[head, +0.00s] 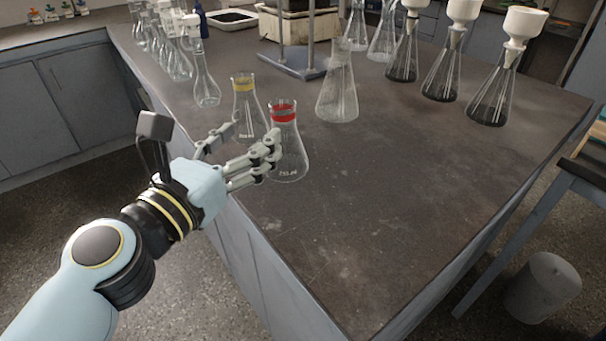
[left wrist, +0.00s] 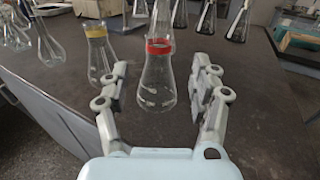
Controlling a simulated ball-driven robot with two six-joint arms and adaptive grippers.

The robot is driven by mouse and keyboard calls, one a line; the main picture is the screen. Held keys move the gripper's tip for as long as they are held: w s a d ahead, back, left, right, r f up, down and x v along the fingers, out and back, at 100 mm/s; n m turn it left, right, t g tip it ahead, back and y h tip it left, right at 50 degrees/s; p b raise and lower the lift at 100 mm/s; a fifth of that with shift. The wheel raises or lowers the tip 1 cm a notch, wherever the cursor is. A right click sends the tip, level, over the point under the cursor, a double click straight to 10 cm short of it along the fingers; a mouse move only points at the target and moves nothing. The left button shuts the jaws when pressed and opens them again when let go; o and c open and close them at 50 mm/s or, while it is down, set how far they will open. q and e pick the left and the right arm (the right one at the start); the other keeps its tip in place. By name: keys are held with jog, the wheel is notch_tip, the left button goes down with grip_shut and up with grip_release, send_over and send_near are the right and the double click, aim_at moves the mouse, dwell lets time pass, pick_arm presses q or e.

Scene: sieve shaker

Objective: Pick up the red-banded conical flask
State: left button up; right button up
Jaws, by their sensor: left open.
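The red-banded conical flask (head: 287,150) is clear glass and stands upright on the dark bench top, near its left edge. My left gripper (head: 240,148) is open at the near left side of the flask in the head view. In the left wrist view the same red-banded flask (left wrist: 157,85) stands ahead, between the lines of the two open fingers (left wrist: 160,85). I cannot tell whether a finger touches the glass. A yellow-banded conical flask (head: 246,112) stands just behind and to the left. My right gripper is not in view.
A plain conical flask (head: 338,98) stands behind the red-banded one. Several flasks with white funnels (head: 497,88) line the back right, and volumetric flasks (head: 205,85) the back left. A stand (head: 292,62) is at the back. The bench's front right (head: 380,210) is clear.

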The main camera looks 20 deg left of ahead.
aim_at(277, 116)
pick_arm(q)
jog(key=x, duration=0.3)
jog(key=p+x, duration=0.1)
jog(key=x, duration=0.1)
jog(key=shift+a+f, duration=0.1)
jog(key=shift+f, duration=0.15)
jog(key=shift+w, duration=0.25)
jog(key=x, duration=0.5)
jog(key=c, duration=0.4)
grip_shut()
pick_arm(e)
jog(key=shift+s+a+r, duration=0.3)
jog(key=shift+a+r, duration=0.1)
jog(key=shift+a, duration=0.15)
